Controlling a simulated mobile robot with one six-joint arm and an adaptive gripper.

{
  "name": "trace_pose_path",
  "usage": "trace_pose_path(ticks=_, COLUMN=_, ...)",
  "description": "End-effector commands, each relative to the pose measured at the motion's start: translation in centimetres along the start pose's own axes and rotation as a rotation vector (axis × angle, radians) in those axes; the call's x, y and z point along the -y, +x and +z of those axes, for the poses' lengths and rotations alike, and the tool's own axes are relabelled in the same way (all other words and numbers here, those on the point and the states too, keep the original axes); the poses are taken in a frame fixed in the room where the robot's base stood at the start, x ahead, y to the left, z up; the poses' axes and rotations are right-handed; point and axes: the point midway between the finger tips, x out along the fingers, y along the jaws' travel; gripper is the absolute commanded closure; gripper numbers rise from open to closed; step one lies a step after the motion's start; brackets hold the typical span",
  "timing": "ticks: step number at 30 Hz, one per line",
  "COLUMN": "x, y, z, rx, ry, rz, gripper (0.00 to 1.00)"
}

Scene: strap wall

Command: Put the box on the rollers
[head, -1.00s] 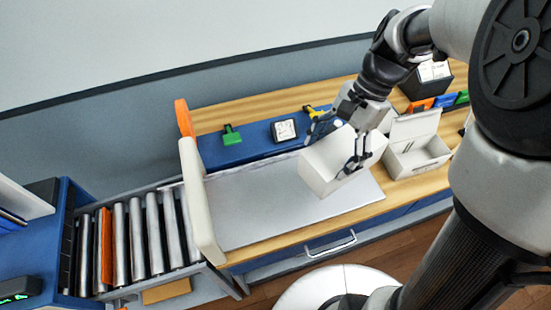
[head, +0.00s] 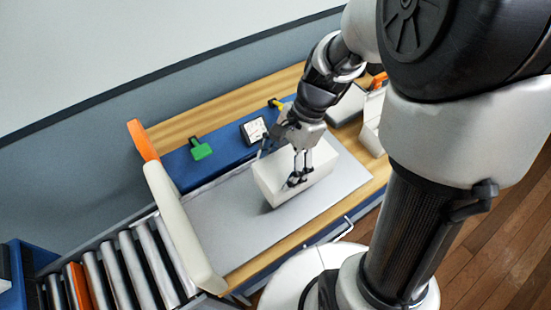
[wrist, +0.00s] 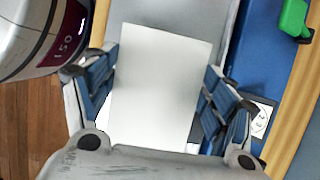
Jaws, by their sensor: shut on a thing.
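The white box (head: 285,180) is held above the grey plate (head: 235,223) on the workbench in the head view. My gripper (head: 300,180) is shut on it, with fingers on opposite sides. In the wrist view the box (wrist: 158,85) fills the space between the two blue-padded fingers of my gripper (wrist: 155,95). The rollers (head: 130,268) lie at the lower left in the head view, beyond the white raised barrier. I cannot tell exactly how high the box is over the plate.
A white barrier (head: 183,228) with an orange part (head: 142,140) stands between the plate and the rollers. A green clip (head: 201,149) and a dial box (head: 253,131) sit along the blue back strip. One roller is orange (head: 79,286).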

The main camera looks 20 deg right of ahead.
Motion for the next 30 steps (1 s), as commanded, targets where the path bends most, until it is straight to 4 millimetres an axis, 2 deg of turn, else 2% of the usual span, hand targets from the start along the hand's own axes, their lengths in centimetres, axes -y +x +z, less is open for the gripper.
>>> trace_pose_path(ticks=1, x=0.0, y=0.8, z=-0.3, rx=0.0, ry=0.0, rz=0.001, gripper=0.62)
trace_pose_path(ticks=8, x=0.0, y=2.2, z=-0.9, rx=0.0, ry=0.0, rz=0.0, gripper=0.62)
trace_pose_path(ticks=15, x=0.0, y=5.4, z=-2.2, rx=0.0, ry=0.0, rz=0.001, gripper=0.62)
trace_pose_path(ticks=27, x=0.0, y=5.8, z=-2.4, rx=0.0, ry=-0.001, rz=0.0, gripper=0.62)
trace_pose_path(ticks=28, x=0.0, y=5.7, z=-2.4, rx=0.0, ry=-0.002, rz=0.0, gripper=0.21)
trace_pose_path(ticks=30, x=0.0, y=5.7, z=-2.4, rx=-0.001, ry=-0.001, rz=0.0, gripper=0.17)
